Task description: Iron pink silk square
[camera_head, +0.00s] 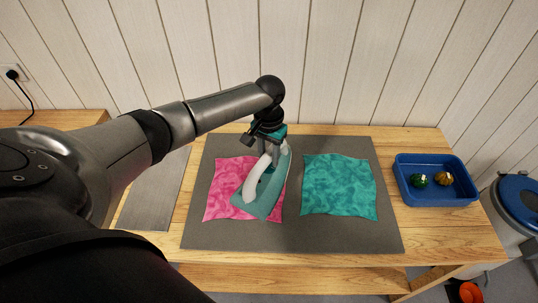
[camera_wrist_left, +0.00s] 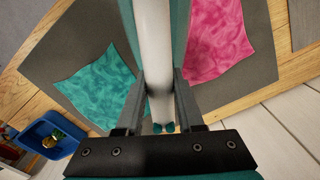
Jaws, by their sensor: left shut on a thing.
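The pink silk square (camera_head: 226,183) lies on the left part of a grey mat (camera_head: 300,238), its surface mottled and edges wavy. It also shows in the left wrist view (camera_wrist_left: 218,40). A teal iron with a white handle (camera_head: 252,186) is over the right part of the pink square and covers some of it. My left gripper (camera_head: 266,146) is shut on the iron's handle, which also shows between the fingers in the left wrist view (camera_wrist_left: 156,45). I cannot tell whether the iron's sole touches the silk. My right gripper is not in view.
A teal silk square (camera_head: 339,187) lies on the mat's right half. A blue tray (camera_head: 437,201) with a green and a gold ball-like object stands at the table's right. A grey metal plate (camera_head: 152,207) lies left of the mat. The wood-panelled wall (camera_head: 330,60) stands behind.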

